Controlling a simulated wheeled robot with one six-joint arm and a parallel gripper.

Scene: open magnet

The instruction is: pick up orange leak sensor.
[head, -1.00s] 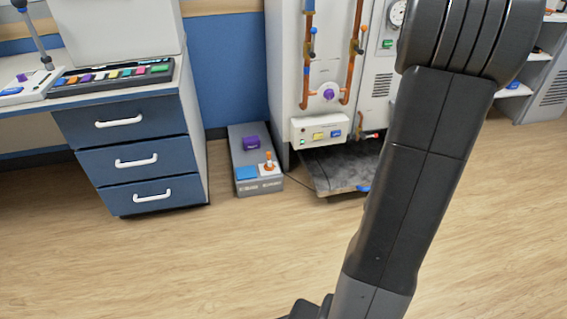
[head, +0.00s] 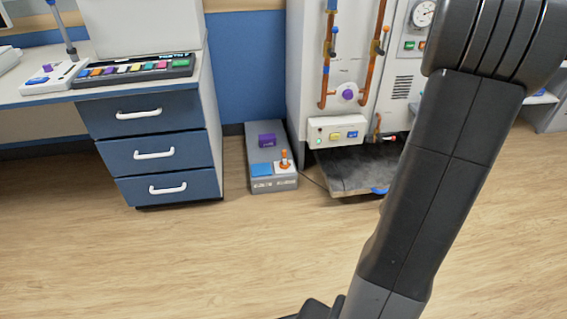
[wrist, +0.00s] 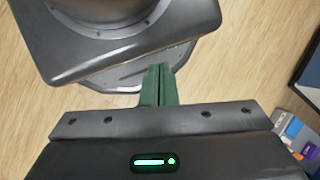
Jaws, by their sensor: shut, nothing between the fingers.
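A small orange, cone-like item (head: 285,160), which looks like the leak sensor, stands upright on a white patch at the front right of a low grey box (head: 260,187) on the floor. In the head view the gripper is not visible.
A purple block (head: 267,140) and a blue pad (head: 262,169) are on the same grey box. A blue drawer desk (head: 155,155) stands left of it. A machine with copper pipes (head: 345,60) and a dark low platform (head: 350,177) stand right. The floor in front is clear.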

